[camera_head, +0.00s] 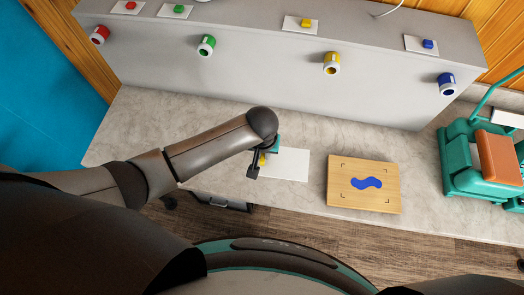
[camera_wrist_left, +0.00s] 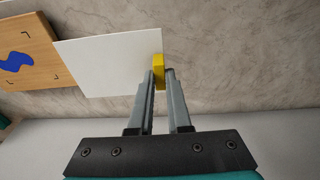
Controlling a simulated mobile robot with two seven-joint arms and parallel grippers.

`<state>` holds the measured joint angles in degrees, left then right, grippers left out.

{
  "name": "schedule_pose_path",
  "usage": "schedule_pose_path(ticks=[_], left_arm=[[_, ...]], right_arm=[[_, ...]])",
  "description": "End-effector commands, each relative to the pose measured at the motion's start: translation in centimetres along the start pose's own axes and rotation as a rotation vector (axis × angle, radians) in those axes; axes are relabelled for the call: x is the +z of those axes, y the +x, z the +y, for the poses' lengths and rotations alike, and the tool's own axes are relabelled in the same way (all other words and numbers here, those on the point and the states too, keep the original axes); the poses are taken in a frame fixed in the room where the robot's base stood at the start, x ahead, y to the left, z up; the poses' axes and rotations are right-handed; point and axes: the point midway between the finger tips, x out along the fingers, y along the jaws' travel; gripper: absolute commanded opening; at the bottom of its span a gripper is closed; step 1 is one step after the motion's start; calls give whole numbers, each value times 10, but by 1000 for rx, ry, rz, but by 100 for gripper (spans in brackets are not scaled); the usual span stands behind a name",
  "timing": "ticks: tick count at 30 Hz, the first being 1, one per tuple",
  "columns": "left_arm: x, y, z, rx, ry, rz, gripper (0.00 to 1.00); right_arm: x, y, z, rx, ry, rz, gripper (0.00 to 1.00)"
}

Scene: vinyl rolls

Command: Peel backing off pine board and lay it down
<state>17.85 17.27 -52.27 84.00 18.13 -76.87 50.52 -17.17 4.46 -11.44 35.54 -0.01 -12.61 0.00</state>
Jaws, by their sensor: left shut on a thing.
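The pine board (camera_head: 340,190) lies flat on the counter, with a wavy blue shape (camera_head: 366,183) and dark corner marks on it. The white backing sheet (camera_head: 285,164) is to the left of the board, apart from it in the head view. My left gripper (camera_head: 264,160) is shut on the sheet's yellow tab, which shows between the fingertips (camera_wrist_left: 160,74) in the left wrist view. The sheet (camera_wrist_left: 110,62) extends from the tab toward the board (camera_wrist_left: 35,75) there. I cannot tell whether the sheet touches the counter. My right gripper is not in view.
The marble counter (camera_head: 130,140) is clear left of my arm. Behind it stands a grey block (camera_head: 270,75) with red, green (camera_head: 206,46), yellow (camera_head: 331,63) and blue (camera_head: 446,83) rolls. A teal machine (camera_head: 465,160) with a brown block stands at the right.

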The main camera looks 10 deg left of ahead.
Motion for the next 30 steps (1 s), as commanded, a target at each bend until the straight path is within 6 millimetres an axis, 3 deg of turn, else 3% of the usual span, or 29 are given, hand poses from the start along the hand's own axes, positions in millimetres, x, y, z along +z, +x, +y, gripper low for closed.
schedule_pose_path(ticks=[8,21,30], left_arm=[[1,5,0,0,0,-1,0],[8,48,0,-1,1,-2,0],[10,67,0,0,1,-1,0]], right_arm=[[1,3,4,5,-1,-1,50],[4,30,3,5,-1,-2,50],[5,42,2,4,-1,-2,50]])
